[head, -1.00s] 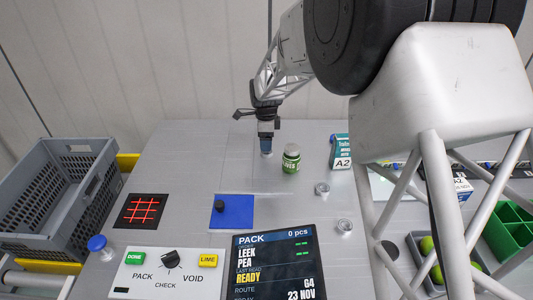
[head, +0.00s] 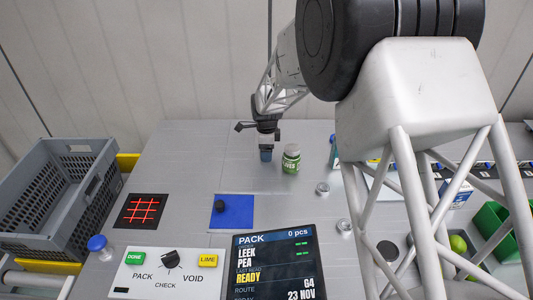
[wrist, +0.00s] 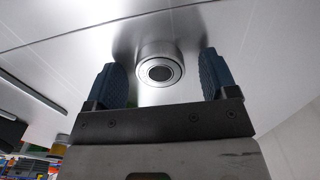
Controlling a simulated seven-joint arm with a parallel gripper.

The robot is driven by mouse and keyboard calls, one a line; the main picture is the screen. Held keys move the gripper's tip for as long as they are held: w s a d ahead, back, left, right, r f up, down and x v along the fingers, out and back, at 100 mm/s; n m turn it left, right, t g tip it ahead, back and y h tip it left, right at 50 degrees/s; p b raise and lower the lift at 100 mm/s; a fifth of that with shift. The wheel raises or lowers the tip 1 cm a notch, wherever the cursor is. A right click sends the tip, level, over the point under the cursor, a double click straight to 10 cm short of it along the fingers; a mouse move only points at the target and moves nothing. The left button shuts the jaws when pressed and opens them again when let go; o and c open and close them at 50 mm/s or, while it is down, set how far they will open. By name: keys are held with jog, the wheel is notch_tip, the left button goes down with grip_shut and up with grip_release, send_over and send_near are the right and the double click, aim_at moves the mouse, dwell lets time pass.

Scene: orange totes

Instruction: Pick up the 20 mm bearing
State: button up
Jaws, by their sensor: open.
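A short silver ring-shaped bearing (wrist: 160,66) with a dark centre stands on the grey table in the wrist view. I cannot read its size. My gripper (head: 266,157) points down at the back middle of the table in the head view. In the wrist view its two blue fingers are open, one on each side of the bearing, with visible gaps. The bearing is hidden by the gripper in the head view. Two other small silver round pieces, one (head: 322,188) and another nearer (head: 344,226), lie to the right; I cannot tell their sizes.
A green jar (head: 291,159) stands close right of the gripper. A blue mat (head: 238,212) with a black knob-like piece, a control panel (head: 165,272) and a screen (head: 275,262) lie in front. A grey crate (head: 60,205) stands left. The table left of the gripper is clear.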

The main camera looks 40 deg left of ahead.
jog(key=shift+c, duration=0.3)
jog(key=c, duration=1)
jog(key=shift+r, duration=0.1)
jog(key=shift+r, duration=0.7)
notch_tip(320, 180, up, 2)
jog(key=shift+r, duration=0.1)
jog(key=s+d, duration=0.3)
jog(key=d, duration=0.1)
jog(key=s+d+r, duration=0.1)
jog(key=s+d, duration=0.2)
jog(key=d, duration=0.1)
jog(key=s+d, duration=0.3)
jog(key=d, duration=0.2)
jog(key=shift+d+r, duration=0.1)
jog(key=shift+r, duration=0.05)
